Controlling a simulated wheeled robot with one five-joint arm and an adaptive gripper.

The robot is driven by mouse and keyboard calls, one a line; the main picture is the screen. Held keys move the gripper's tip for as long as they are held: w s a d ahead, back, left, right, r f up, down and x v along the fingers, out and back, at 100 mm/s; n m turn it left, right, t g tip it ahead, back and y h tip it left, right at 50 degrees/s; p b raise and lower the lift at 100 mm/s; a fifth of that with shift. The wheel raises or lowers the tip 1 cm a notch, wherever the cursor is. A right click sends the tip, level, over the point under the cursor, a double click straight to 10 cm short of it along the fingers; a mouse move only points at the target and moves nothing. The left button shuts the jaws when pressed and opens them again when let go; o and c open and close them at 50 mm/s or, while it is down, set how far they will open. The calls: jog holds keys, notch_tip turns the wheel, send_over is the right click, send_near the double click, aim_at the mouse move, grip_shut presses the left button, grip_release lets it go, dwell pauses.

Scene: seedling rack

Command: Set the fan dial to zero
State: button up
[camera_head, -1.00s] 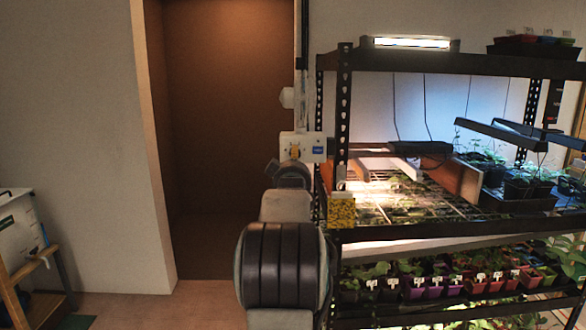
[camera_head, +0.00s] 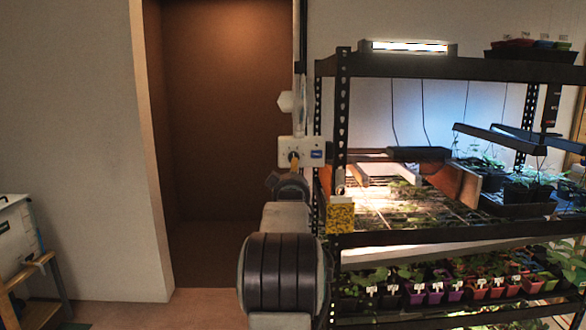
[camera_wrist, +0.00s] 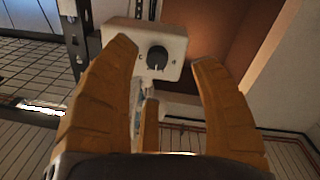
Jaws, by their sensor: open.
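The fan dial (camera_wrist: 157,58) is a round black knob on a white control box (camera_wrist: 176,44). In the wrist view the knob shows between and beyond my spread fingers. A light mark shows near its lower edge; the scale is too small to read. In the head view the same white box (camera_head: 314,143) is on the wall left of the rack, with a blue label on its right half. My gripper (camera_wrist: 163,52) is open and empty, with orange fingers. It also shows just below the box's left half in the head view (camera_head: 293,165). Contact with the knob cannot be told.
A black metal rack (camera_head: 341,110) with lit shelves of seedlings stands close on the right of my arm. A brown recess (camera_head: 225,120) lies to the left. A wooden stand (camera_head: 35,270) is at the far left.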

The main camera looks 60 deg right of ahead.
jog(key=w+d+r+m+p, duration=0.3)
jog(key=w+d+m+p, duration=0.1)
jog(key=d+m+p, duration=0.2)
jog(key=shift+d+m, duration=0.3)
jog(key=shift+d, duration=0.5)
jog(key=shift+w, duration=0.1)
jog(key=shift+c, duration=0.2)
grip_shut()
dwell(0.5)
